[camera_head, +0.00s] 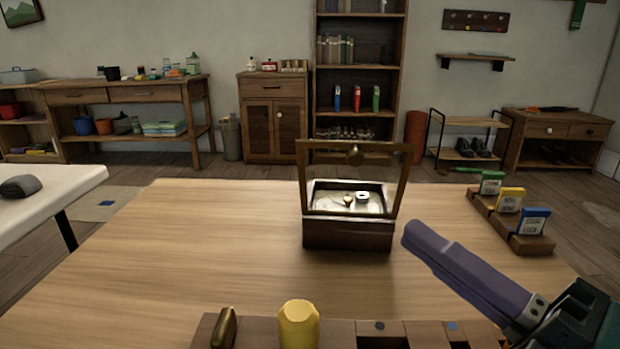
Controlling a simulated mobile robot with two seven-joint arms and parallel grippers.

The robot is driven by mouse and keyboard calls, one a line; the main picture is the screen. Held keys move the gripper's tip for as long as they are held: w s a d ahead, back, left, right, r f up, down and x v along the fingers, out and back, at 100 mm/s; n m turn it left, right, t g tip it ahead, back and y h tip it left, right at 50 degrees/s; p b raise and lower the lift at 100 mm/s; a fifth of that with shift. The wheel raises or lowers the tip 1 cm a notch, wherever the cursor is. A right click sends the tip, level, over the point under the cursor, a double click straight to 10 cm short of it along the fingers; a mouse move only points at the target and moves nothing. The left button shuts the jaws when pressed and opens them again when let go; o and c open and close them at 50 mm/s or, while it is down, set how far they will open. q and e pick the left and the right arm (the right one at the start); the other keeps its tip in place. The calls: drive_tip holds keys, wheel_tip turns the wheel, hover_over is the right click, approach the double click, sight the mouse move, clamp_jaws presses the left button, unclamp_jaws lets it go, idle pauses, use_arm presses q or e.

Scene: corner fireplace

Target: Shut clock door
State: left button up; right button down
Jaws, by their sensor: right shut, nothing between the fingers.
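The clock is a dark wooden box (347,236) standing on the table (190,235). Its pale face shows inside with small round parts on it. The clock door, a thin brass-brown frame (355,149) with a small round knob, stands raised open above the box. My right gripper (414,238) comes in from the lower right with its purple fingers shut and empty. Its tips are just right of the box, apart from the door frame. My left gripper is out of view.
A wooden rack (484,206) with green, yellow and blue labelled items stands at the table's right. A wooden tray (260,333) with a yellow knob-shaped piece (298,324) lies at the near edge. The table left of the clock is clear.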

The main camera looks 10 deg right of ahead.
drive_tip(key=w+a+r, duration=0.1)
drive_tip(key=w+r, duration=0.1)
drive_tip(key=w, duration=0.7)
drive_tip(key=shift+w+a+r, duration=0.15)
drive_tip(key=shift+w+a, duration=0.05)
